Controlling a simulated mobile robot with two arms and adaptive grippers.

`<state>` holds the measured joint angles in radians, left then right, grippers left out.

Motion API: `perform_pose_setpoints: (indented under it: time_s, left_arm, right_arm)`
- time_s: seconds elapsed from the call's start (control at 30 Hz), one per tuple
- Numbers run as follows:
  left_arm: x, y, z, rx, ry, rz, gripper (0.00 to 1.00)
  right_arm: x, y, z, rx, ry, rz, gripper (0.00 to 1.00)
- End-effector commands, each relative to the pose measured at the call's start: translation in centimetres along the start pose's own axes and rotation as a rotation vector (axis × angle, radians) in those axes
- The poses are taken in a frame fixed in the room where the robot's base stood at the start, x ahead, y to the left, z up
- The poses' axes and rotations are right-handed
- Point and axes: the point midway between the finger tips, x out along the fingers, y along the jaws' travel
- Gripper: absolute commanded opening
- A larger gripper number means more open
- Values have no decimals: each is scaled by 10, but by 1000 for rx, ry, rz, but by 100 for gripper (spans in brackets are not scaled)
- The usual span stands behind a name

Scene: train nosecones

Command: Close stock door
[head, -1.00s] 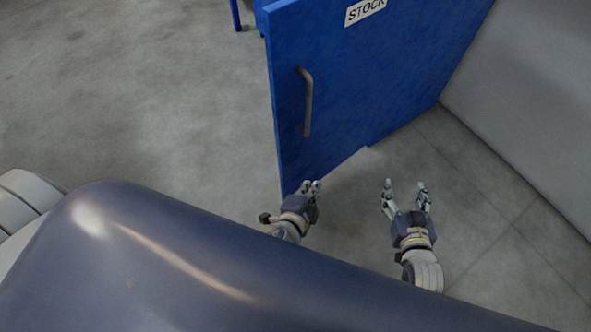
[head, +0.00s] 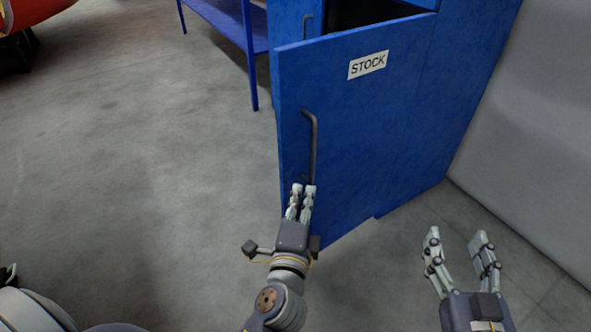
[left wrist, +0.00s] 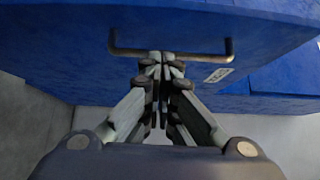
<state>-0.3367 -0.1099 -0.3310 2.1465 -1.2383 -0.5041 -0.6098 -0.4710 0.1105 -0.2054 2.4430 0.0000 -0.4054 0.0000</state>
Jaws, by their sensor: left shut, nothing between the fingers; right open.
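The blue stock door (head: 360,130) stands open, with a white STOCK sign (head: 367,65) near its top and a grey bar handle (head: 313,145) near its left edge. My left gripper (head: 303,188) is shut and empty, its fingertips at the lower end of the handle in the head view. In the left wrist view the fingertips (left wrist: 162,60) overlap the middle of the handle (left wrist: 205,58); I cannot tell whether they touch the door. My right gripper (head: 458,236) is open and empty, right of the door's lower edge.
Behind the door is a blue cabinet (head: 297,20) with a dark opening. A blue table (head: 225,22) stands to its left. A pale wall (head: 540,120) bounds the right side.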

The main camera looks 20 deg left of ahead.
Motion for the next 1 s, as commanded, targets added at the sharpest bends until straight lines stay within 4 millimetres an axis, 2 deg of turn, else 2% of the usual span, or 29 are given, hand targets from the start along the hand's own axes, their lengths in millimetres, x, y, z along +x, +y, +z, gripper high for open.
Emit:
perform_pose_setpoints:
  time_s: [0.27, 0.4, 0.6, 1.0]
  left_arm:
    - [49, 0, 0, 1, 0, -2, 0]
    - [65, 0, 15, 3, 0, -2, 0]
    - [76, 1, 26, 0, 1, 0, 0]
    - [78, 1, 28, -1, 1, 1, 0]
  right_arm:
    - [0, 1, 4, -1, -18, 1, 58]
    - [0, 0, 3, 0, -15, 1, 58]
    - [0, 0, -1, 0, 6, 0, 58]
    - [0, 0, -2, 0, 11, -1, 58]
